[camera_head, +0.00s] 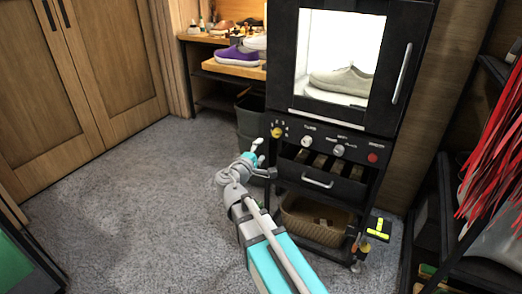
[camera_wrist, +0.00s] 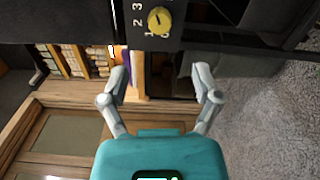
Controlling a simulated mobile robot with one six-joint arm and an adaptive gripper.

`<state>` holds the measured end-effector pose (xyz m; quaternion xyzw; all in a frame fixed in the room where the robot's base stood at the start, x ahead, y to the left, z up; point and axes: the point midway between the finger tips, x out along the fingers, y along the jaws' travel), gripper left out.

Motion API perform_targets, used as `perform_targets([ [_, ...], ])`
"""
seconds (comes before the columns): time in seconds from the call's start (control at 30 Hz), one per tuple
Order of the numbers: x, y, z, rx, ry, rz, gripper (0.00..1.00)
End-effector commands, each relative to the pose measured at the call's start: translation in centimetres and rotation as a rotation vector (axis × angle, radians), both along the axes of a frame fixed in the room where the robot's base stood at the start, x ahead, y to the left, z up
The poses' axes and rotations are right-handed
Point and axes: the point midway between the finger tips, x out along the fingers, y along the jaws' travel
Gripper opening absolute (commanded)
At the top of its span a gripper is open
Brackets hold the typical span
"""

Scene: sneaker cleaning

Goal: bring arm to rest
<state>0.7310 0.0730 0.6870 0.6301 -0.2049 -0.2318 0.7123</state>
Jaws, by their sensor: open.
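My gripper (camera_wrist: 161,79) is open and empty in the wrist view, its two grey fingers spread apart in front of the teal palm. In the head view my gripper (camera_head: 256,152) is at the end of my arm, in front of the left side of a black cabinet (camera_head: 322,126). A yellow numbered knob (camera_head: 277,132) on the cabinet panel is close to the fingers. The knob also shows at the top of the wrist view (camera_wrist: 159,19), beyond the fingertips, and no contact is visible.
The cabinet's lit window shows a pale sneaker (camera_head: 341,82). A shelf at the back left holds a purple sneaker (camera_head: 237,56). A dark bin (camera_head: 250,114) stands beside the cabinet. Red strips (camera_head: 497,140) hang at the right. Carpet at the left (camera_head: 130,210) is clear.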

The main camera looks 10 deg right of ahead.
Motion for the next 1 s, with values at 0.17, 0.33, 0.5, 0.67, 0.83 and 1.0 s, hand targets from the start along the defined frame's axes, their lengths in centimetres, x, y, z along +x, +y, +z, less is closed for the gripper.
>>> perform_targets([
  [0.17, -0.1, -0.2, -0.1, 0.009, 0.002, -0.006, 0.81],
  [0.33, -0.6, -1.7, -0.9, 0.073, 0.021, -0.047, 0.81],
  [0.5, -2.0, -4.5, -2.9, 0.219, 0.065, -0.136, 0.81],
  [0.67, -4.1, -7.4, -5.7, 0.409, 0.127, -0.253, 0.81],
  [0.83, -6.8, -9.5, -8.7, 0.615, 0.203, -0.380, 0.81],
  [1.0, -9.7, -10.5, -11.3, 0.819, 0.285, -0.502, 0.81],
])
